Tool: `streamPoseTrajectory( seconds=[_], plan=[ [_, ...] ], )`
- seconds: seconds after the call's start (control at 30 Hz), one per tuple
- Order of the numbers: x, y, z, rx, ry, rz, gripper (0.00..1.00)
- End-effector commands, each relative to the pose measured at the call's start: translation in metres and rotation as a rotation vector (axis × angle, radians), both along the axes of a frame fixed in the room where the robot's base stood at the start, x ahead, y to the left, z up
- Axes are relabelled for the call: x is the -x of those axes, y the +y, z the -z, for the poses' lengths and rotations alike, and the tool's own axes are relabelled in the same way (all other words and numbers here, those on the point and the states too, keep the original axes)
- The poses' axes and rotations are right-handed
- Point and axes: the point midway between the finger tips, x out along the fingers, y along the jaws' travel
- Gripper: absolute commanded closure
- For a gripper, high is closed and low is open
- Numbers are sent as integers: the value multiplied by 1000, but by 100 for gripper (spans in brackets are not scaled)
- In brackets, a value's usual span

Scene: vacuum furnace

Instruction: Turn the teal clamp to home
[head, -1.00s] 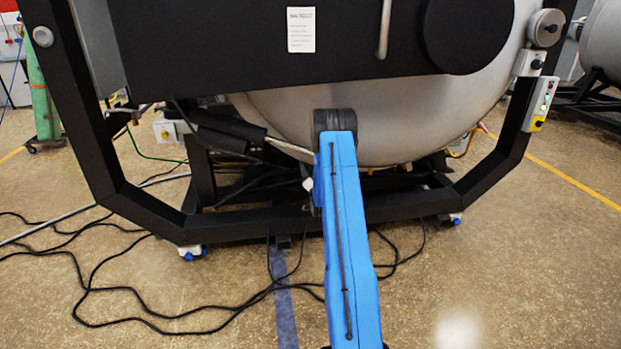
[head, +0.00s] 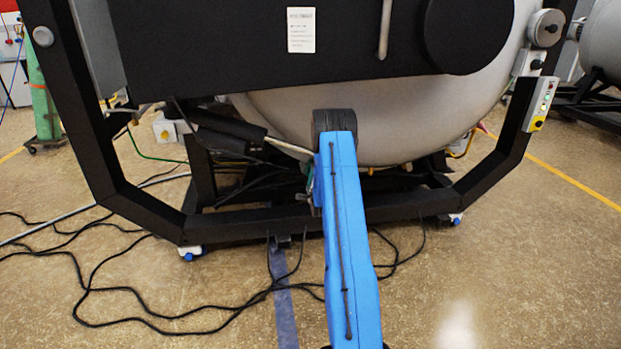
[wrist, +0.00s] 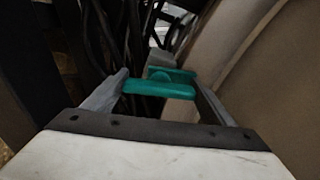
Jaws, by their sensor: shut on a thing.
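The teal clamp (wrist: 160,88) shows in the wrist view, with its bar lying across between my two fingers. My gripper (wrist: 163,92) is shut on the clamp, one grey finger at each end of the bar. Behind the bar, a rounded teal part of the clamp joins a grey piece. In the head view, a small bit of teal (head: 310,178) shows at the left edge of my blue arm. My arm hides the rest of the clamp and my gripper there.
The rounded grey furnace vessel (head: 420,120) rises just above and right of my arm. The black frame (head: 400,205) runs below it. Black cables (wrist: 120,40) hang close to my gripper, and more cables (head: 100,310) lie on the floor. The floor at right is clear.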

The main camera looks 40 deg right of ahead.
Motion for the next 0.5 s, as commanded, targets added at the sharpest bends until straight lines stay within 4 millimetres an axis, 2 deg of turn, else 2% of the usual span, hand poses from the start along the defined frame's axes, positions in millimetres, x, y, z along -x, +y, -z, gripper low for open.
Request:
streamPoseTrajectory(
  seconds=[0.23,0.5],
  plan=[
    [1,-1,2,-124,-72,2,44],
    [2,-1,2,-187,-110,2,44]
  ],
)
